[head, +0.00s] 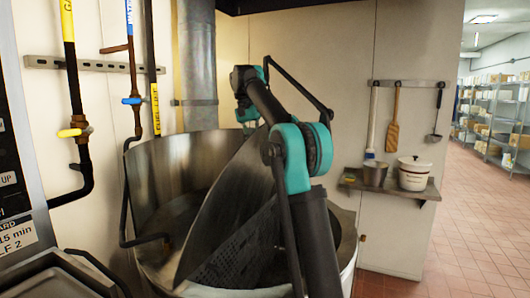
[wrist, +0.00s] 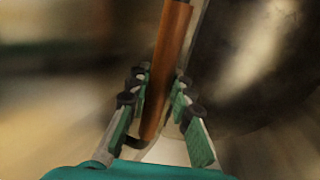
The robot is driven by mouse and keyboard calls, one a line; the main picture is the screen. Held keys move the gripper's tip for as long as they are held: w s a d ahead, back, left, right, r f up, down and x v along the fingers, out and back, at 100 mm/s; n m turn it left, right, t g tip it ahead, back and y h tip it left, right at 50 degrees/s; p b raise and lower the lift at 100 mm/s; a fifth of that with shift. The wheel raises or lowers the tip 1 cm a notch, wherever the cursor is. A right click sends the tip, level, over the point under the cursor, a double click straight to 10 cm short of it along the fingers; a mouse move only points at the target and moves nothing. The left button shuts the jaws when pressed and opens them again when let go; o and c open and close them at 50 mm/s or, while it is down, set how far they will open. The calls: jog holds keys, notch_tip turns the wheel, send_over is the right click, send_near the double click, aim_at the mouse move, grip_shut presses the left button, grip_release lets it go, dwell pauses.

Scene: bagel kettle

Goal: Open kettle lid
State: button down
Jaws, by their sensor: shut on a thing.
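The kettle (head: 155,185) is a large round steel vessel with a high curved back wall in the head view. Its lid (head: 218,185), a broad grey metal plate, stands steeply tilted up over the opening. In the wrist view my gripper (wrist: 157,85) has its green-padded fingers closed around an orange-brown rod-like handle (wrist: 171,45). A dark, shiny curved metal surface lies just to the right of it. In the head view my arm crosses in front of the kettle, and my fingers and the handle are hidden behind the arm and lid.
A perforated dark metal sheet (head: 235,250) shows at the kettle's front. Pipes with yellow and blue valves (head: 75,132) run up the left wall. A small shelf (head: 395,190) holds a pot and a white crock at right. Tiled floor (head: 470,230) is clear at far right.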

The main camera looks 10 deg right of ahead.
jog(key=shift+g+h, duration=0.4)
jog(key=shift+h, duration=0.2)
jog(key=shift+w+a, duration=0.6)
jog(key=shift+a, duration=0.25)
jog(key=shift+w+a, duration=0.6)
jog(key=shift+a, duration=0.25)
jog(key=c, duration=1.3)
grip_release()
jog(key=shift+c, duration=0.2)
jog(key=shift+s+d, duration=0.1)
jog(key=shift+d, duration=0.05)
